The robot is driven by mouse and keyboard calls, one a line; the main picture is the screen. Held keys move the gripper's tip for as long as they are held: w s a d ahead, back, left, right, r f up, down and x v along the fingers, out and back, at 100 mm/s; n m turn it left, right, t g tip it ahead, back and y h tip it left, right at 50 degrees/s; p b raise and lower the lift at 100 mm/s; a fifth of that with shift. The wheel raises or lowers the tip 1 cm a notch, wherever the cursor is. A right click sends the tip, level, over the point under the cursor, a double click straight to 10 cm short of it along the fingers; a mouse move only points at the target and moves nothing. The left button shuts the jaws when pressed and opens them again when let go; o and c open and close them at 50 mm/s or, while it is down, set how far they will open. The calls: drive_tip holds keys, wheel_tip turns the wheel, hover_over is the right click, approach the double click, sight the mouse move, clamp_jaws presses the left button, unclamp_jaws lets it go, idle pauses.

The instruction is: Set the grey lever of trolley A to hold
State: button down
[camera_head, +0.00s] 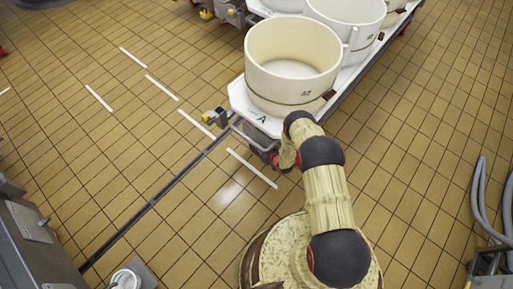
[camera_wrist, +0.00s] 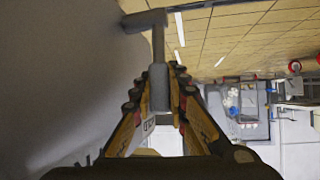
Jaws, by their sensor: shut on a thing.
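Trolley A (camera_head: 240,97), a white platform marked with a black A, carries a large cream vat (camera_head: 290,60). My arm reaches over to its near end, and my gripper is mostly hidden behind the arm in the head view. In the wrist view my gripper (camera_wrist: 160,78) is shut on the grey lever (camera_wrist: 158,45). The lever's shaft runs out from between the fingertips to a crosswise grey end piece. A smooth grey surface fills the left of the wrist view. The lever's hold mark cannot be made out.
More cream vats (camera_head: 345,15) stand behind on the same row of trolleys. A grey cabinet (camera_head: 35,240) is at lower left and grey hoses (camera_head: 480,205) are at right. Tiled floor to the left is mostly clear.

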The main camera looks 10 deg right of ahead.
idle(0.3)
drive_tip(key=c, duration=1.8)
unclamp_jaws()
drive_tip(key=shift+o, duration=0.3)
drive_tip(key=v, duration=1.2)
drive_tip(key=shift+f, duration=0.1)
